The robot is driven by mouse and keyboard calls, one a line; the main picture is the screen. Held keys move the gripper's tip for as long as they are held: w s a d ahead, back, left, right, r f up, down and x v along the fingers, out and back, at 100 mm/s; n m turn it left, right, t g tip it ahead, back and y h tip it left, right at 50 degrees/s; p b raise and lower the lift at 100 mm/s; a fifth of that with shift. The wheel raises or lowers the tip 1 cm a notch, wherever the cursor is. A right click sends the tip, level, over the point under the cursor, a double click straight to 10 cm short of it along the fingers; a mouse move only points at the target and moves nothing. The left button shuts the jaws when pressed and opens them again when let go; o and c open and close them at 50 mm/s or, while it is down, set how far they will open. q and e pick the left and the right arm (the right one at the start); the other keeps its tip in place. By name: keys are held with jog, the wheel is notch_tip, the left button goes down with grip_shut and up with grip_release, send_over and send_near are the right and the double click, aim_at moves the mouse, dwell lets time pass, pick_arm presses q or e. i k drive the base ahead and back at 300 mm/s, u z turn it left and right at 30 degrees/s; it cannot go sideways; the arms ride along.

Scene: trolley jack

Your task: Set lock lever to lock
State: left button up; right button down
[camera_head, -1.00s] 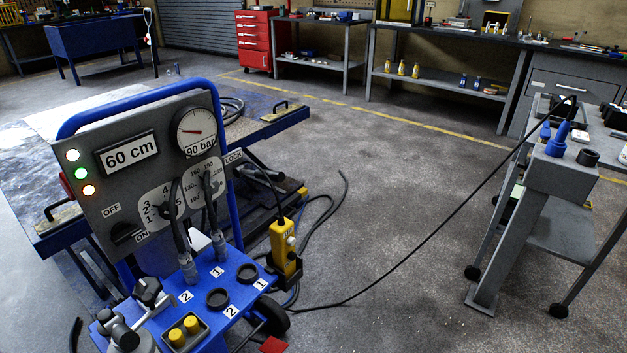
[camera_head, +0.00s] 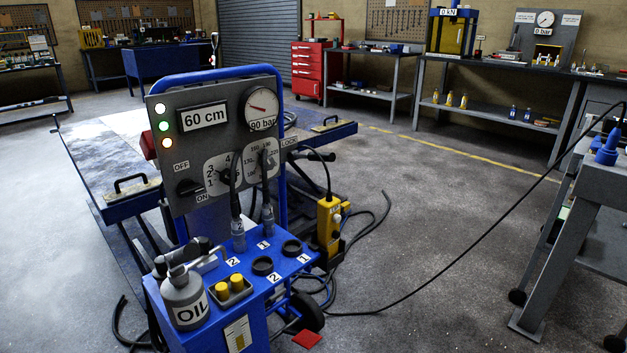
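The blue trolley (camera_head: 190,262) stands left of centre with an upright grey control panel (camera_head: 172,152). The panel has a "60 cm" display, a gauge (camera_head: 262,108) near 90 bar, three lit lamps, an OFF/ON switch (camera_head: 190,187) and two numbered dials. A LOCK label (camera_head: 289,141) shows at the panel's right edge, partly hidden by the frame. Behind it, a dark bar (camera_head: 318,156) sticks out to the right; I cannot tell if it is the lock lever. The lever's position cannot be made out. Neither of my grippers is in view.
A yellow pendant control (camera_head: 329,225) hangs beside the trolley. An oil can (camera_head: 184,298) stands on its front. Black cables cross the floor to a grey bench (camera_head: 585,185) at right. A low blue lift platform (camera_head: 95,165) lies behind. The middle floor is clear.

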aim_at(314, 157)
jog(key=k, duration=1.35)
jog(key=z, duration=0.45)
jog(key=i, duration=0.65)
jog(key=z, duration=0.45)
jog(key=i, duration=0.9)
jog(key=u, duration=1.05)
jog(key=i, duration=0.65)
jog(key=u, duration=0.7)
